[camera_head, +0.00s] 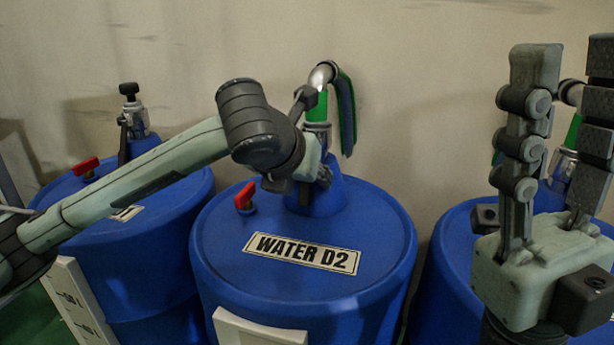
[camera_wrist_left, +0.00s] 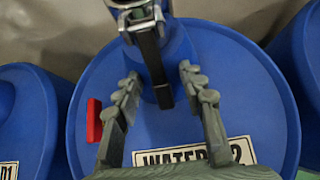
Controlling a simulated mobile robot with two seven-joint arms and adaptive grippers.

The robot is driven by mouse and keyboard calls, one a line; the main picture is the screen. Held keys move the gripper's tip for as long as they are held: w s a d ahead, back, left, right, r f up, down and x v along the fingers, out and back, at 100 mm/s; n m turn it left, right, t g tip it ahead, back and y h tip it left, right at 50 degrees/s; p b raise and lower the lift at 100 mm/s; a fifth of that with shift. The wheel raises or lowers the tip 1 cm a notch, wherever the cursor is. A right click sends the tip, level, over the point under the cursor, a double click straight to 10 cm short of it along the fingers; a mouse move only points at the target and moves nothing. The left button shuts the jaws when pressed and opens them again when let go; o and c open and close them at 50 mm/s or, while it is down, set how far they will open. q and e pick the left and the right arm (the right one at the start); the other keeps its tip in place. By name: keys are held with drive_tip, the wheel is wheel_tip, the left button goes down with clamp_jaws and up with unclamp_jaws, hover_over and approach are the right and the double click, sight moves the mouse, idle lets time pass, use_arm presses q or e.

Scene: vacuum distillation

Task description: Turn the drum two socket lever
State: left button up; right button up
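Drum two (camera_head: 225,250) is the blue middle drum labelled "WATER D2" (camera_head: 302,254). Its socket (camera_head: 318,128) stands on the lid at the back, joined to a green and metal hose end (camera_head: 317,108). In the left wrist view the dark socket lever (camera_wrist_left: 153,55) slopes down from the socket toward the lid. My left gripper (camera_wrist_left: 158,75) is open, with one finger on each side of the lever and visible gaps to both. In the head view my left wrist partly hides the socket and lever. My right gripper (camera_head: 560,100) is open and empty at the right, fingers up.
A red handle (camera_head: 245,196) sits on drum two's lid, left of the socket. Drum one (camera_head: 160,265), with a black-knobbed fitting (camera_head: 130,90) and red handle (camera_head: 86,166), stands left. A third blue drum (camera_head: 440,290) stands right, behind my right gripper. The wall is close behind.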

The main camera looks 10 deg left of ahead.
use_arm(q)
drive_tip(key=v, duration=1.1)
drive_tip(key=shift+s+r, duration=0.2)
drive_tip(key=shift+r, duration=0.05)
